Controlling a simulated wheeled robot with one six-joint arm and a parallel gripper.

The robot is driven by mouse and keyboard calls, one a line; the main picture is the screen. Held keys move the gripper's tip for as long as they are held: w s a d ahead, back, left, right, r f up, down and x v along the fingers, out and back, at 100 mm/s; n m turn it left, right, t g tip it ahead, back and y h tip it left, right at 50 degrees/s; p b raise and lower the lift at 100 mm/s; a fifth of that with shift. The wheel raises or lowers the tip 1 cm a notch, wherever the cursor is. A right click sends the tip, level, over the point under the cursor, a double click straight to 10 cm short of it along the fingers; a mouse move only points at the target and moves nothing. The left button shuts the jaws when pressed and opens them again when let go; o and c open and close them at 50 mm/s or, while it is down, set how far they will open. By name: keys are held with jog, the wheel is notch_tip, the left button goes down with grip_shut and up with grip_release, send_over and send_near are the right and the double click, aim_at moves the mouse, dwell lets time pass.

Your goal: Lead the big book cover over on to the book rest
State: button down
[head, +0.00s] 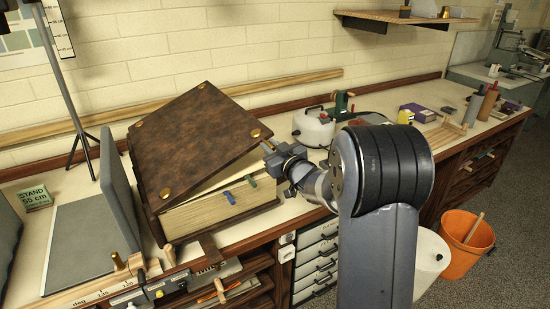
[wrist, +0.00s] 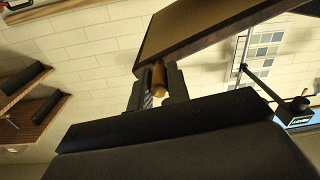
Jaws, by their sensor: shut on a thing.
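The big book (head: 215,212) lies on the bench with its thick block of cream pages showing, and blue and green tabs at the front edge. Its brown mottled cover (head: 200,135) has brass corner pieces and is partly raised, tilted up at the right and low at the left. My gripper (head: 268,148) is at the cover's raised right edge. The grey book rest (head: 75,245), with an upright panel (head: 118,190), stands just left of the book.
A white pot (head: 313,127) stands right of the book. A wooden strip (head: 150,275) with fittings runs along the bench front. An orange bucket (head: 465,245) is on the floor.

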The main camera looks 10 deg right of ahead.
jog(key=shift+s+a+r+n+b, duration=1.55)
jog(key=shift+s+a+r+n, duration=0.7)
jog(key=shift+a+r, duration=3.2)
jog(key=shift+s+a+r+n+b, duration=1.6)
jog(key=shift+a+r+n, duration=1.15)
jog(key=shift+a+r, duration=2.7)
jog(key=s+a+n+b, duration=0.1)
jog(key=s+a+n, duration=0.2)
jog(key=a, duration=0.7)
jog(key=s+a+n+b, duration=0.2)
jog(key=s+a+n, duration=0.1)
jog(key=a, duration=0.7)
jog(key=shift+s+a+r+n, duration=0.2)
jog(key=shift+s+r+n, duration=0.15)
jog(key=shift+s, duration=0.5)
jog(key=shift+f, duration=0.1)
jog(key=c, duration=1.3)
grip_release()
jog(key=shift+c, duration=0.2)
